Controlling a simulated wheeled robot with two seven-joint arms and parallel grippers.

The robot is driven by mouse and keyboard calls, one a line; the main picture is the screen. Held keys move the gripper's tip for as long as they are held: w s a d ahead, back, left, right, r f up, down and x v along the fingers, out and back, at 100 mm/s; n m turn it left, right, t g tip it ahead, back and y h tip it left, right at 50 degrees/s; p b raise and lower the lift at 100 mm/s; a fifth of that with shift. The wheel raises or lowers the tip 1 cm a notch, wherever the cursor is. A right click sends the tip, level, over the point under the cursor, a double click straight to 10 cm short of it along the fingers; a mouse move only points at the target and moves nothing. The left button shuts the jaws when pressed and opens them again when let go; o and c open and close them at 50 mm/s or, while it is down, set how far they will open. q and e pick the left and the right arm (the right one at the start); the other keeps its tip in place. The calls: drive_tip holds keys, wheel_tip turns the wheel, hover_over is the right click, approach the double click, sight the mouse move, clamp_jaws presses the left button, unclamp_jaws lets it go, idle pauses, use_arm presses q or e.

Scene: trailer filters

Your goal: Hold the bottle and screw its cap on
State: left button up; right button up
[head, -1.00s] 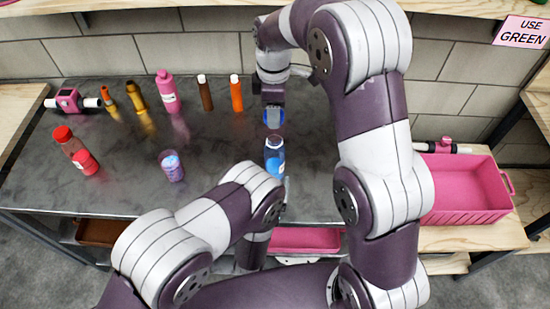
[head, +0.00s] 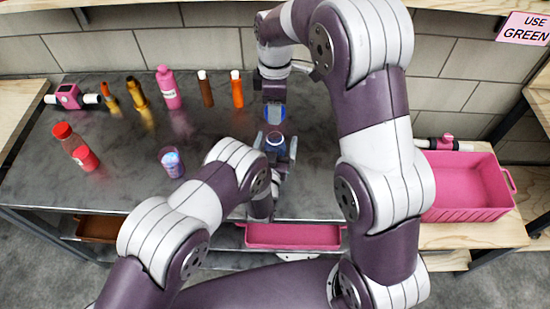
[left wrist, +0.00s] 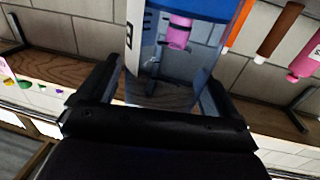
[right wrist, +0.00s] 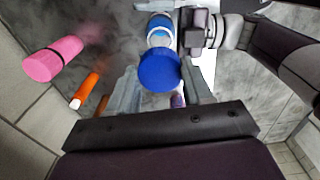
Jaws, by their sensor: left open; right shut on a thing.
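The blue cap (head: 275,114) is between the fingers of my right gripper (head: 272,108), which is shut on it. It hangs a little above and behind the bottle, clear of its neck. The clear bottle with blue contents (head: 274,140) stands upright near the table's front edge. My left gripper (head: 277,147) is open, one finger on either side of the bottle. The left wrist view shows the bottle (left wrist: 180,62) between the spread fingers. The right wrist view shows the round cap (right wrist: 160,70) partly covering the uncapped bottle top (right wrist: 160,28). My left arm hides the bottle's lower part.
A purple cup (head: 172,162) and a red-capped bottle (head: 75,147) stand to the left. Several bottles, including a pink one (head: 168,88) and an orange one (head: 237,90), line the back. A pink crate (head: 468,210) is on the right-hand bench.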

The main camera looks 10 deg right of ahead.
use_arm(q)
drive_tip(key=c, duration=1.5)
use_arm(e)
drive_tip(key=shift+f, duration=0.1)
hover_over(275, 133)
drive_tip(key=shift+f, duration=2.45)
drive_tip(key=shift+f, duration=0.85)
drive_tip(key=shift+f, duration=0.55)
